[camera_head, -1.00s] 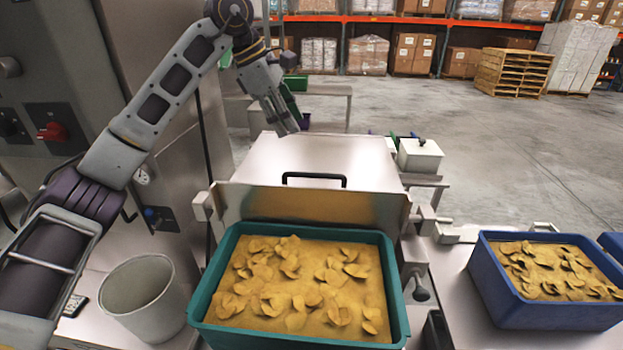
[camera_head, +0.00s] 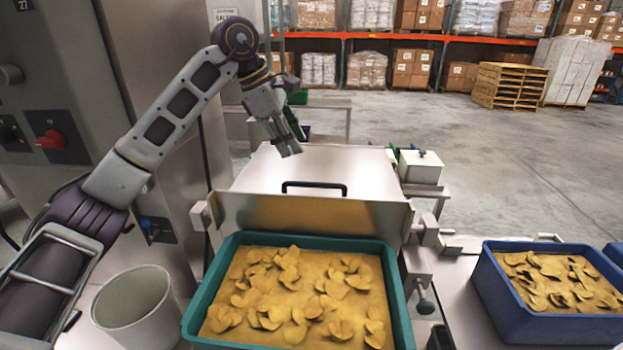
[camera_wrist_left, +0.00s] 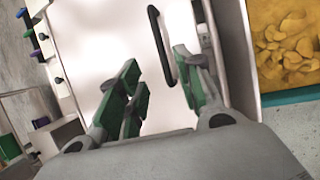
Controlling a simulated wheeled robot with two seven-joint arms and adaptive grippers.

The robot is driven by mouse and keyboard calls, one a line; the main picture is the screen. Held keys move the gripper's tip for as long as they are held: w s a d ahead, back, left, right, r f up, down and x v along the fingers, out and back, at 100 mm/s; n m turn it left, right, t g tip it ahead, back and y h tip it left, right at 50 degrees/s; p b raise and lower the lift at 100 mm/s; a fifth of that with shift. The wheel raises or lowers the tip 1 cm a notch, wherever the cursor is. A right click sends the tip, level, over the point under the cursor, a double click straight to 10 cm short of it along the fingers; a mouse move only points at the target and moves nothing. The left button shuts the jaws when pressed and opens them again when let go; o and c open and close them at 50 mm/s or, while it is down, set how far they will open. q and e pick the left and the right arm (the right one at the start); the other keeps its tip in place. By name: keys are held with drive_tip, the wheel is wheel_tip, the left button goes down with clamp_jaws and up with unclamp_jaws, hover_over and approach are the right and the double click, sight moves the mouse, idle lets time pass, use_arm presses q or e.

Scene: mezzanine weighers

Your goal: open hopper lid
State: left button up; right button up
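The hopper lid (camera_head: 375,166) is a flat steel plate lying shut behind the teal tub. Its black bar handle (camera_head: 314,185) stands near the front edge. My left gripper (camera_head: 292,143) reaches over the lid's far left part, behind the handle and apart from it. In the left wrist view my left gripper (camera_wrist_left: 157,60) is open, with green-padded fingers spread and nothing between the pads. The handle (camera_wrist_left: 158,40) shows beyond the fingertips, nearer the right finger, above the lid (camera_wrist_left: 110,30). My right gripper is not in view.
A teal tub (camera_head: 402,310) of yellow chips stands in front of the lid. A blue tub (camera_head: 540,325) of chips is at the right, a pale bucket (camera_head: 135,310) at the left. A steel cabinet (camera_head: 140,60) rises at the left. A white lidded box (camera_head: 420,168) stands right of the lid.

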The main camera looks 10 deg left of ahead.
sight(314, 183)
use_arm(q)
drive_tip(key=x, duration=1.2)
drive_tip(key=shift+f, duration=0.25)
clamp_jaws()
